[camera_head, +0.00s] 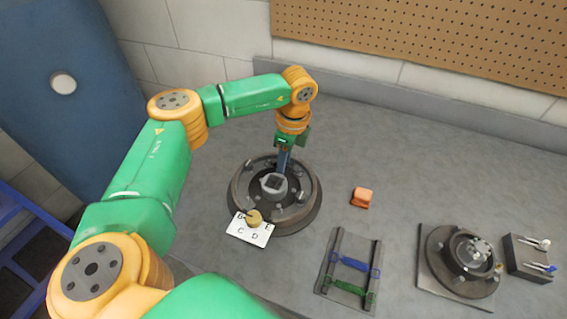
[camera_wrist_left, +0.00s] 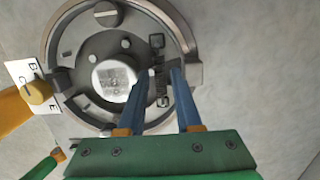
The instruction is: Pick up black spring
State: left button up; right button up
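The brake drum assembly (camera_head: 312,207) sits on the grey table, and it also shows in the wrist view (camera_wrist_left: 190,45) with a pale square-topped hub at its middle. A small dark, ridged piece that looks like the black spring (camera_wrist_left: 162,90) lies in the drum to the right of the hub. My left gripper (camera_head: 283,168) reaches down over the drum. In the wrist view my left gripper (camera_wrist_left: 161,74) has its two blue fingers apart, with the dark piece showing between them. Whether the fingers touch it I cannot tell. My right gripper is not in view.
A white lettered card (camera_head: 240,232) with a yellow knob (camera_head: 254,217) is at the drum's front left. An orange block (camera_head: 362,197), a dark tray (camera_head: 328,262) with blue and green parts, a second drum (camera_head: 436,262) and a tool holder (camera_head: 520,258) stand right.

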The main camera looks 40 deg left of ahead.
pick_arm(q)
jog(key=shift+d, duration=0.1)
grip_shut()
jog(key=shift+r, duration=0.15)
jog(key=shift+r+b, duration=0.35)
jog(key=shift+b, duration=0.05)
jog(key=shift+w+r+b, duration=0.1)
jog(key=shift+r+b, duration=0.35)
jog(key=shift+r, duration=0.25)
jog(key=s+d+r+p, duration=0.1)
jog(key=s+d+r, duration=0.5)
jog(key=s+r, duration=0.6)
jog(key=shift+s+d+r, duration=0.15)
jog(key=shift+s+r, duration=0.2)
jog(key=shift+r, duration=0.45)
